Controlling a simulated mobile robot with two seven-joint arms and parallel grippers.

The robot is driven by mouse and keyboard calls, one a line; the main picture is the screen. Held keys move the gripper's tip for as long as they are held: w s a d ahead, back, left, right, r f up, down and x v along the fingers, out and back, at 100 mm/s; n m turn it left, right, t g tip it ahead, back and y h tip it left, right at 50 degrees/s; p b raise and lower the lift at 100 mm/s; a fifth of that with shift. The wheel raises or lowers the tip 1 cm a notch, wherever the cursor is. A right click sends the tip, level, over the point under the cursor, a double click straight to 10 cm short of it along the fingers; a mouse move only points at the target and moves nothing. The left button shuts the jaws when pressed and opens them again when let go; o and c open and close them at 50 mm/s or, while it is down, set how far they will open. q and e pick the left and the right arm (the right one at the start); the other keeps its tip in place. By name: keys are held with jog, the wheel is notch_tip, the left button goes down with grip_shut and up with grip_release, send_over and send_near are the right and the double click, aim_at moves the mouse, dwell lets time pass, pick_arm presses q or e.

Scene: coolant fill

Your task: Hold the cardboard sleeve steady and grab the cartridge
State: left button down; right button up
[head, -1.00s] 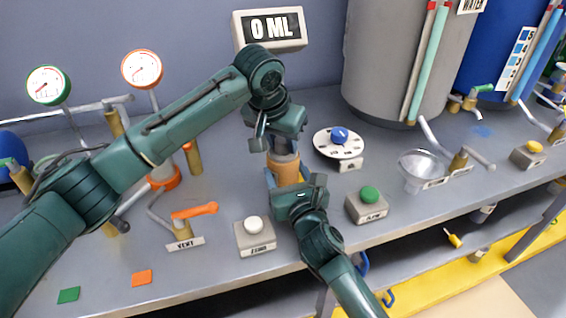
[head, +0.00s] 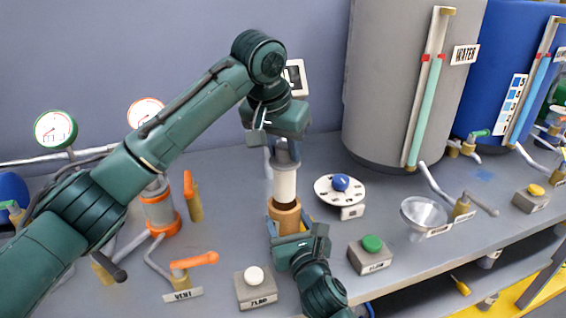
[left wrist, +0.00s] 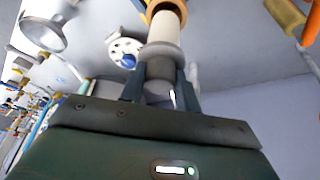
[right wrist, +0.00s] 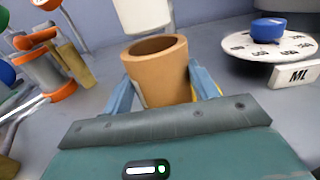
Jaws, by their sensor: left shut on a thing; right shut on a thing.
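My left gripper (head: 284,148) is shut on the grey neck at the top of the cartridge (head: 285,184), a white cylinder with a grey collar, held upright. The cartridge hangs just above the cardboard sleeve (head: 284,214), a brown tube. My right gripper (head: 291,229) is shut around the sleeve, which stands upright on the bench. In the right wrist view the open mouth of the sleeve (right wrist: 160,80) looks empty, and the lower end of the cartridge (right wrist: 142,14) is above its rim. The left wrist view also shows the cartridge (left wrist: 164,28).
A round dial with a blue knob (head: 341,183) stands close right of the sleeve. A green-button box (head: 371,254) and a white-button box (head: 254,287) stand in front. An orange-handled vent valve (head: 194,260) is at the left.

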pick_arm(q)
jog(key=shift+r, duration=0.15)
pick_arm(e)
jog(key=o, duration=1.1)
